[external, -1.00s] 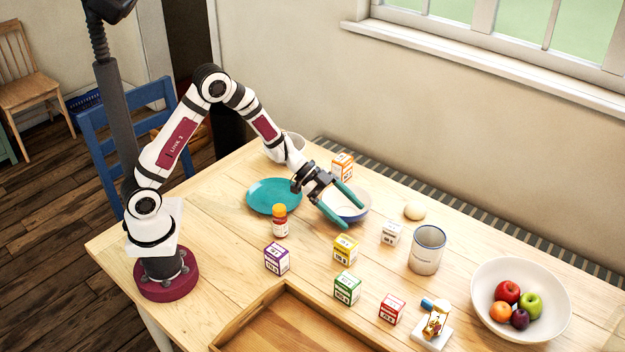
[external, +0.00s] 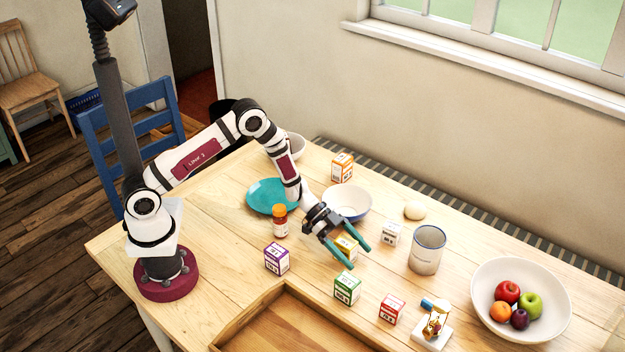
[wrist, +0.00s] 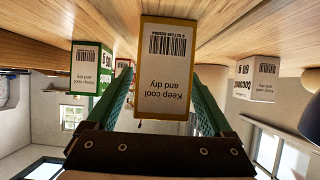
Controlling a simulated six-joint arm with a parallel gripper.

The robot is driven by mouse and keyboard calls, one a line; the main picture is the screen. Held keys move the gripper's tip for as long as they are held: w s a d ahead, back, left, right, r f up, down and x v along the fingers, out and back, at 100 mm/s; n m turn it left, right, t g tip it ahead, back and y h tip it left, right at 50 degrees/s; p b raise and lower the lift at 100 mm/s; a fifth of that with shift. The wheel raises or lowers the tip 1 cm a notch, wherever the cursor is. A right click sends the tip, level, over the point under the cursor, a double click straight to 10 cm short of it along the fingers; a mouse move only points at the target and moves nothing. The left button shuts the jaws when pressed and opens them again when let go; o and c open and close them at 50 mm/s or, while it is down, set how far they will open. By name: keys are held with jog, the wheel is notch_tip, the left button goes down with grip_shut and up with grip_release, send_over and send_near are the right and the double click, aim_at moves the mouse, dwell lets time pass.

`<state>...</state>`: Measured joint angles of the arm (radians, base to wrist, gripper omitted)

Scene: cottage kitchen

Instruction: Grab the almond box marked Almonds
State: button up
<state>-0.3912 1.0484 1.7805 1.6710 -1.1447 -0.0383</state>
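No box's "Almonds" label is readable in these frames. My gripper (external: 360,258) is open, low over the table, with its green fingers on either side of the yellow box (external: 346,246). In the wrist view the yellow box (wrist: 166,75) stands between the open fingers (wrist: 162,68), showing a barcode and "Keep cool and dry" upside down. Its front label is hidden there. Other small label boxes are purple (external: 277,258), green (external: 347,288), red (external: 391,309), white (external: 390,233) and orange (external: 342,167). The white box (wrist: 254,78) appears to read "Coconut".
An orange-capped bottle (external: 280,221), teal plate (external: 264,196) and blue-rimmed bowl (external: 348,203) are near my arm. A mug (external: 427,250), egg-like object (external: 414,211), fruit bowl (external: 556,317) and small white-based stand (external: 433,335) lie right. A wooden tray (external: 262,312) is in front.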

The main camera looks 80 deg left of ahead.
grip_shut()
jog(key=shift+r, duration=0.15)
